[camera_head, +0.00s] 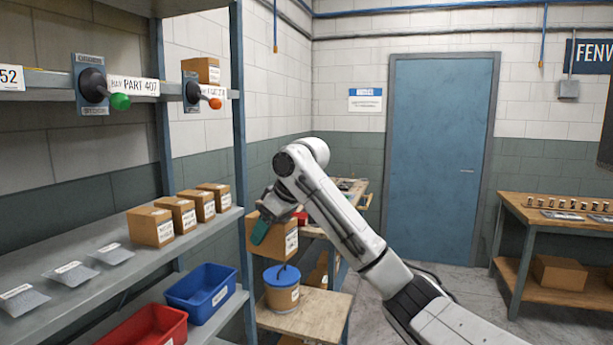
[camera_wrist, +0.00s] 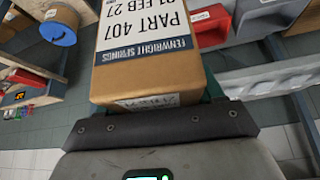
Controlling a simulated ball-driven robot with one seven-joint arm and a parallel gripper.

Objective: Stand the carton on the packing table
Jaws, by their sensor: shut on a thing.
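My gripper (camera_head: 262,228) is shut on a brown carton (camera_head: 280,238), with a teal finger against its side. In the wrist view the carton (camera_wrist: 150,78) fills the space ahead of the dark gripper edge; its label reads PART 407, 21 FEB 27. The carton is held in the air beside the shelving, above a blue-lidded tub. A wooden table (camera_head: 510,207) with small parts on top stands at the right. Another wooden bench (camera_head: 312,232) is partly hidden behind my arm. I cannot tell which one is the packing table.
The grey shelf (camera_head: 95,255) at left bears several cartons (camera_head: 150,227) and flat packets. Blue (camera_head: 201,292) and red (camera_head: 148,326) bins sit below. The blue-lidded tub (camera_head: 281,290) stands on a low wooden top. Floor shows before the blue door (camera_head: 440,160).

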